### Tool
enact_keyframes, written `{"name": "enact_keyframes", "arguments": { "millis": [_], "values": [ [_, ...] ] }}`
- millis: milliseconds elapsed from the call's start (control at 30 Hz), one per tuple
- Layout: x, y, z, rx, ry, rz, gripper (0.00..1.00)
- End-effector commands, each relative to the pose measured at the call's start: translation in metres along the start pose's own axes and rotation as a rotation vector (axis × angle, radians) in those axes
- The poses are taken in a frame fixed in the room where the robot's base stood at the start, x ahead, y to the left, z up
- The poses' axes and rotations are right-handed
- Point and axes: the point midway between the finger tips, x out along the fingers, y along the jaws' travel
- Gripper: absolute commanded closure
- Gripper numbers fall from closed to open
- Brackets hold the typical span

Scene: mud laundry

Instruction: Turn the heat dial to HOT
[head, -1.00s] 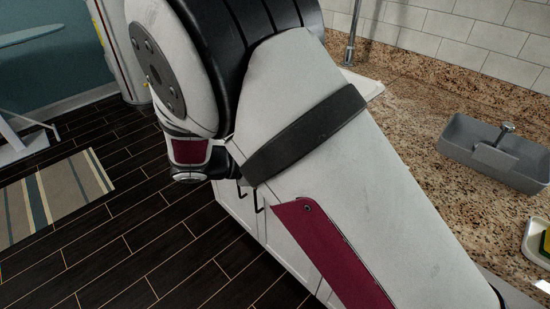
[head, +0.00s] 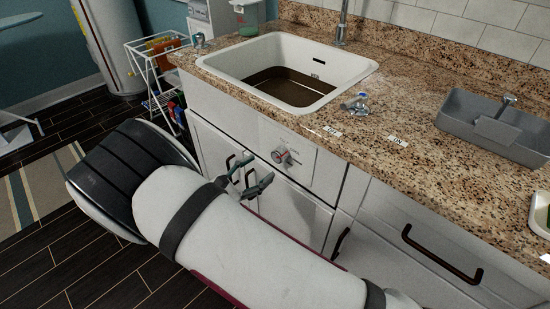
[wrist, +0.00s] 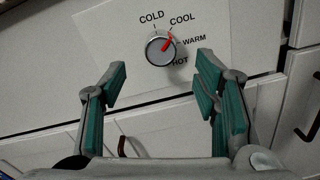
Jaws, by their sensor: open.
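The heat dial (head: 284,157) is a round silver knob on the white panel below the sink. The wrist view shows this dial (wrist: 158,50) with the labels COLD, COOL, WARM and HOT around it. Its red pointer aims up and right, towards the COOL and WARM side, away from HOT at the lower right. My gripper (head: 252,174) is open and empty in front of the panel, left of and below the dial in the head view. In the wrist view, my gripper's green-padded fingers (wrist: 163,82) are spread, with the dial beyond and above the gap between them.
The granite counter (head: 405,165) overhangs the panel. It bears a white sink (head: 345,75), a small tap-like item (head: 356,103) and a grey tray (head: 460,125). Dark handles (head: 440,255) stick out from the cabinets. A drying rack (head: 150,65) stands at the left.

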Motion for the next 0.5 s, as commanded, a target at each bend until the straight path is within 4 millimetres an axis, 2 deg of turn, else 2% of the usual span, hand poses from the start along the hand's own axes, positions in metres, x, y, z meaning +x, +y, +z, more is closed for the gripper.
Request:
{"name": "enact_keyframes", "arguments": {
  "millis": [33,200,333,500],
  "values": [
    [0.011,-0.001,0.0,0.0,0.0,-0.003,0.44],
    [0.042,-0.001,0.0,0.0,0.0,-0.003,0.44],
    [0.059,0.0,0.0,0.0,0.001,-0.002,0.44],
    [0.07,0.0,0.0,0.001,0.001,-0.001,0.44]
  ]
}}
